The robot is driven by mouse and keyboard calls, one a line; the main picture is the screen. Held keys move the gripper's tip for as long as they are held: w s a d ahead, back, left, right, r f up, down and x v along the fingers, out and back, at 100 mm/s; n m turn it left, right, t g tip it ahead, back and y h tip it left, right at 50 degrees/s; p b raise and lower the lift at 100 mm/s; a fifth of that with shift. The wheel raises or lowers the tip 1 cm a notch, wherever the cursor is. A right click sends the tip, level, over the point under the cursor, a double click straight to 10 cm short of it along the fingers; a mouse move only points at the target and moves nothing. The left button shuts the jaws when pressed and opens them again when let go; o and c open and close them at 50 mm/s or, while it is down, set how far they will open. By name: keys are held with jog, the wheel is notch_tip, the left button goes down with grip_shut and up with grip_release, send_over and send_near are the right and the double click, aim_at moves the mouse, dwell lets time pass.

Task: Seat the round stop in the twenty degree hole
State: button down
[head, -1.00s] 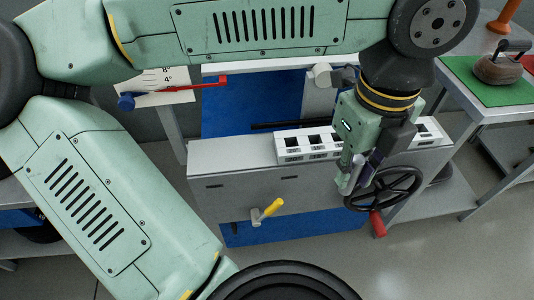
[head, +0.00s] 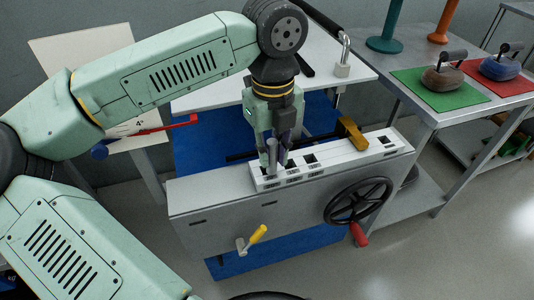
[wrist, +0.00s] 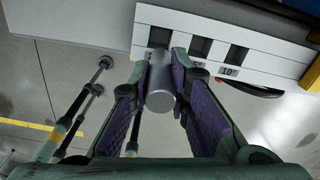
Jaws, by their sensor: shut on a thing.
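My gripper (head: 278,150) is shut on the round stop, a grey metal cylinder (wrist: 161,88) held between purple finger pads in the wrist view. In the head view the stop (head: 272,152) hangs upright by the left end of the white hole strip (head: 326,163). The strip also shows in the wrist view (wrist: 262,52); it has square dark holes with labels. One label there reads 10°; another is partly covered by a finger. I cannot read a twenty degree label. The stop overlaps the leftmost visible hole in the wrist view; I cannot tell whether it touches the strip.
A yellow block (head: 353,133) stands at the strip, right of my gripper. A black handwheel (head: 359,201) with a red handle and a yellow-handled lever (head: 254,237) project from the grey bench front. A side table (head: 446,110) on the right holds curling-stone-like objects on coloured mats.

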jog(key=shift+w+a, duration=0.15)
jog(key=shift+w, duration=0.1)
jog(key=f, duration=0.2)
jog(key=w+f+p, duration=0.1)
jog(key=shift+a+f, duration=0.15)
jog(key=shift+a, duration=0.15)
jog(key=shift+f, duration=0.15)
jog(key=shift+f, duration=0.1)
jog(key=shift+f+b, duration=0.1)
jog(key=shift+b, duration=0.2)
jog(key=c, duration=1.5)
grip_release()
